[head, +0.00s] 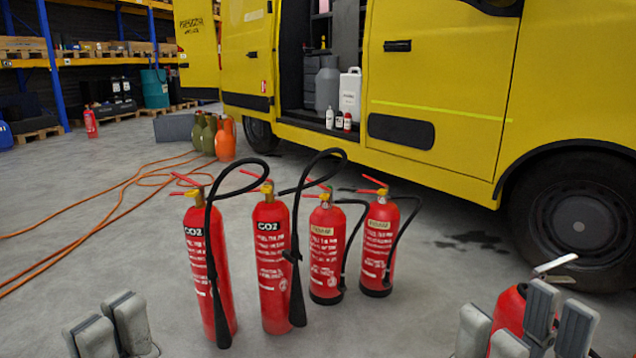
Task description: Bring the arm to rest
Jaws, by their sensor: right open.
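My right gripper (525,322) is at the bottom right, its grey fingers apart. A red extinguisher (509,309) with a pale lever stands just behind its fingers, partly covered by them; I cannot tell whether they touch. My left gripper (110,328) is at the bottom left over bare floor, partly cut off by the frame edge. Nothing shows in it, and its opening is unclear. Two CO2 extinguishers (198,262) (272,265) with black horns stand upright in the middle. Two shorter extinguishers (325,254) (378,246) stand to their right.
A yellow van (440,120) with an open side door stands behind. Orange and green cylinders (225,142) (203,135) stand by it. An orange hose (100,222) lies on the floor at left. Storage racks (50,62) stand at the back left. Floor at left is mostly clear.

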